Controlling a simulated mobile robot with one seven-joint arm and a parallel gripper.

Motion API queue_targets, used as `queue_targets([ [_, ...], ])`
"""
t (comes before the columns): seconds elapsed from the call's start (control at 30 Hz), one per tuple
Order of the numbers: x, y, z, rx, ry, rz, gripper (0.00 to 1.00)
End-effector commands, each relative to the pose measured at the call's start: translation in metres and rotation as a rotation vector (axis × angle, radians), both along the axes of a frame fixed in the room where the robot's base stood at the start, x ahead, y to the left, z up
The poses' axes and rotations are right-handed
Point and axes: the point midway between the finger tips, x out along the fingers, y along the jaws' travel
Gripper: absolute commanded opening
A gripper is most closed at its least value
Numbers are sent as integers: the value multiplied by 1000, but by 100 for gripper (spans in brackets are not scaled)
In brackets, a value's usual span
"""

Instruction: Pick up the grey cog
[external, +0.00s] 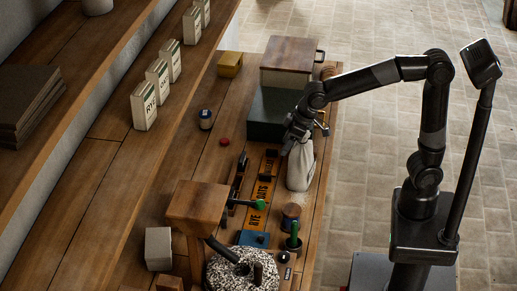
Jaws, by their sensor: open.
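My gripper (288,147) hangs over the workbench, beside the white sack and above the orange lettered strip. It is small and dark here, and nothing shows clearly between its fingers. I cannot make out a grey cog for certain. Several small dark pieces lie on and beside the strip, too small to identify, and my wrist may hide part of the bench.
A white sack (301,168) stands close to my gripper. Behind it are a dark green box (268,112) and a wooden-lidded box (289,54). A wooden hopper (197,203) and speckled millstone (222,274) stand nearer. Bare bench lies around the red piece (224,142).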

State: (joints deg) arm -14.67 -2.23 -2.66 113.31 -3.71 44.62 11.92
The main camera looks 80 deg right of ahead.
Motion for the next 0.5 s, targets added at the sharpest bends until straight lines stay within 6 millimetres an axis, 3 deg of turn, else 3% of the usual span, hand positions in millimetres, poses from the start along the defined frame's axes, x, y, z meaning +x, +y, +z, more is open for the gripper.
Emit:
queue_targets([
  [0.2, 66, 50, -38, -8, 20, 19, 53],
  [0.5, 132, 119, -102, -25, 33, 43, 53],
])
